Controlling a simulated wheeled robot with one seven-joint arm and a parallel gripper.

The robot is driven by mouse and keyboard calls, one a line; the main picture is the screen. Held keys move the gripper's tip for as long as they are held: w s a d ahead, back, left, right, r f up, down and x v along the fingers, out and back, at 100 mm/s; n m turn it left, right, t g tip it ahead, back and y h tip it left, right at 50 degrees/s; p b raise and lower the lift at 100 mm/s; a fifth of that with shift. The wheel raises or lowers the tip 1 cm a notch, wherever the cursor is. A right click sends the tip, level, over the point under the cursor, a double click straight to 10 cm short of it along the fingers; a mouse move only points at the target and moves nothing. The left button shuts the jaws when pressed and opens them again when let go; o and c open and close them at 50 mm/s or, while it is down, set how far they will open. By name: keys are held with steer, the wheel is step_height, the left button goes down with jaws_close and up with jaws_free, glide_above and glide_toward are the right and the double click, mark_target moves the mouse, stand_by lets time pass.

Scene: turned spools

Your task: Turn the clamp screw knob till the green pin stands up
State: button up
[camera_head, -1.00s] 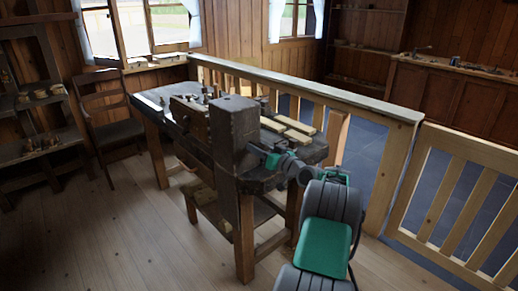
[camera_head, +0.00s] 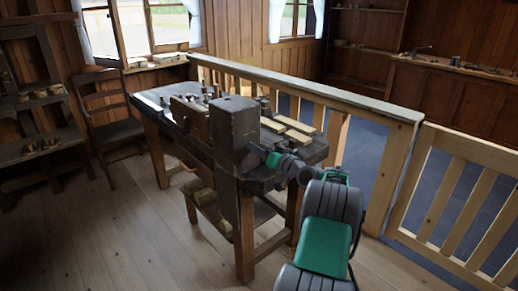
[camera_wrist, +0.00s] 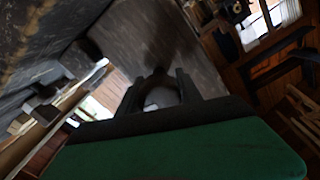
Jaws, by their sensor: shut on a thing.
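A workbench with a dark top (camera_head: 285,172) stands in the middle of the head view, with a thick dark wooden block (camera_head: 234,125) upright at its near end. My gripper (camera_head: 255,152) is at the right side of this block, at about bench-top height. In the wrist view my gripper (camera_wrist: 157,86) has its two dark fingers on either side of a rounded dark piece, the knob (camera_wrist: 158,73), and is shut on it. A dark, worn wood face fills the area beyond. I cannot make out the green pin in either view.
Pale wooden strips (camera_head: 285,130) and small tools lie on the bench. A light wooden railing (camera_head: 330,90) runs behind it. A chair (camera_head: 110,120) and shelves (camera_head: 35,110) stand at the left. The floor (camera_head: 120,240) at the front left is clear.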

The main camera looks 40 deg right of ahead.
steer(key=m+p, duration=0.1)
steer(key=m, duration=0.5)
steer(key=shift+p, duration=0.35)
steer(key=m+p, duration=0.2)
steer(key=m, duration=0.3)
steer(key=shift+m, duration=0.4)
steer(key=m+p, duration=0.3)
steer(key=m, duration=0.3)
steer(key=shift+f, duration=0.2)
steer(key=m+p, duration=0.2)
steer(key=m, duration=0.4)
steer(key=shift+f+p, duration=0.2)
steer(key=shift+p, duration=0.2)
steer(key=o, duration=1)
steer(key=shift+s, duration=0.1)
steer(key=shift+o, duration=0.6)
steer(key=shift+s+d, duration=0.1)
steer(key=shift+o, duration=1.2)
steer(key=shift+r, duration=0.25)
